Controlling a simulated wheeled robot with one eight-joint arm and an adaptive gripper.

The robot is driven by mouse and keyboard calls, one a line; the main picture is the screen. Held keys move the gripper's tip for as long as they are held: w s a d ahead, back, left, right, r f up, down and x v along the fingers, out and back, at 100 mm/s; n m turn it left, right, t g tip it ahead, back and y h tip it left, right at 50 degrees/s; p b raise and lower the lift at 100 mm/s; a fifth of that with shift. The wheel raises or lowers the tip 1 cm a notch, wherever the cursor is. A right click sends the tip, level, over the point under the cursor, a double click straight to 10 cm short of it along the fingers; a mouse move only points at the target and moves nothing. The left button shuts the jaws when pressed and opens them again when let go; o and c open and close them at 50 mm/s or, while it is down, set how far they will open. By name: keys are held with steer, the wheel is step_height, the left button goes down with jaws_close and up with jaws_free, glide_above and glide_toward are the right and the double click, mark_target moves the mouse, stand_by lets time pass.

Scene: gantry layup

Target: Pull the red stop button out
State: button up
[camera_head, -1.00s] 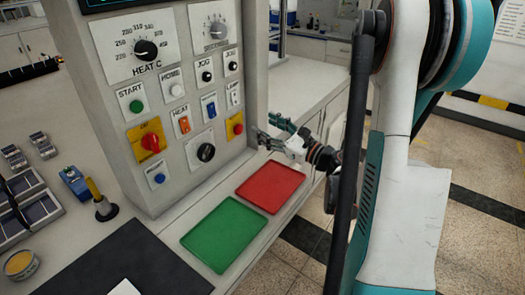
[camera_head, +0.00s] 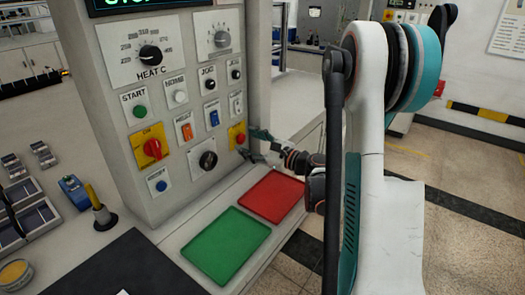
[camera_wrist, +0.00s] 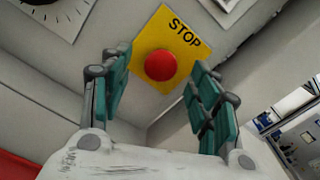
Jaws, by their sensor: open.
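The red stop button (camera_wrist: 161,65) sits on a yellow plate marked STOP (camera_wrist: 181,36) in the wrist view, between and beyond my two teal fingers. In the head view the stop button (camera_head: 240,138) is at the lower right of the grey control panel (camera_head: 190,85). My gripper (camera_wrist: 160,95) is open and empty. It also shows in the head view (camera_head: 256,145), just right of the button and close to the panel face. I cannot tell whether any finger touches the button or plate.
A red tray (camera_head: 272,196) and a green tray (camera_head: 225,245) lie on the bench below the panel. A red rotary switch on a yellow plate (camera_head: 151,146), a black knob (camera_head: 208,160) and several small switches are on the same panel.

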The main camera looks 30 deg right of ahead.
steer(key=shift+x, duration=1.35)
steer(key=c, duration=1.1)
steer(key=shift+s+d+b, duration=0.25)
steer(key=shift+s+b, duration=0.1)
steer(key=shift+s, duration=0.3)
steer(key=o, duration=1.1)
steer(key=shift+c, duration=0.2)
